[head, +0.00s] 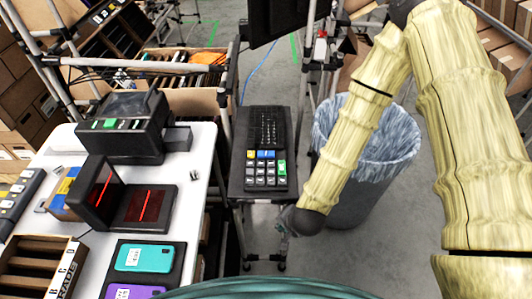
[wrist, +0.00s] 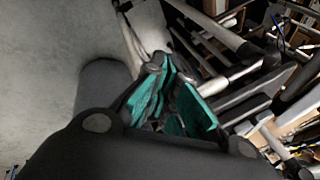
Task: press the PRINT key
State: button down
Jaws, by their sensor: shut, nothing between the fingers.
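A dark keypad (head: 267,150) lies on a narrow stand in the middle of the head view. It has a yellow key, blue keys, several grey keys and a larger green key (head: 282,168) at its right side. The key labels are too small to read, so I cannot tell which one is PRINT. My gripper (head: 284,228) is small in the head view, at the stand's front right corner, below and apart from the keys. In the wrist view its teal-padded fingers (wrist: 174,98) are shut and empty. The keypad is not clearly visible in the wrist view.
A white table (head: 193,222) on the left carries a black printer (head: 120,125), a scanner with red lines (head: 142,207) and phones on a dark tray. A bin with a pale liner (head: 390,135) stands right of the stand, behind my arm. Metal frame tubes surround the area.

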aim_at(264, 155)
jog(key=w+a+r+m, duration=0.1)
jog(key=w+a+r, duration=0.2)
jog(key=w+a+r+m+t+y, duration=0.1)
jog(key=w+a+r+m, duration=0.1)
jog(key=w+r, duration=0.2)
jog(key=w+a+r+m+t, duration=0.1)
jog(key=w+a+r+m, duration=0.1)
jog(key=w+a+r, duration=0.1)
jog(key=shift+w+a+r+y, duration=0.3)
jog(key=shift+w+a+r, duration=0.1)
jog(key=shift+w, duration=0.25)
jog(key=w+r, duration=0.1)
jog(key=w, duration=0.1)
jog(key=w+r+m, duration=0.1)
jog(key=w+r+m+y+b, duration=0.1)
jog(key=w, duration=0.1)
jog(key=shift+w+r, duration=0.15)
jog(key=shift+w, duration=0.2)
jog(key=w+d+r+m+y+b, duration=0.1)
jog(key=w+d+r+m, duration=0.1)
jog(key=w+r, duration=0.3)
jog(key=shift+w+d+m+t, duration=0.3)
jog(key=shift+w+m, duration=0.5)
jog(key=shift+w, duration=0.15)
jog(key=shift+f, duration=0.1)
jog(key=shift+f+b, duration=2.95)
jog(key=shift+f, duration=1.3)
jog(key=shift+f, duration=0.15)
jog(key=shift+f, duration=0.3)
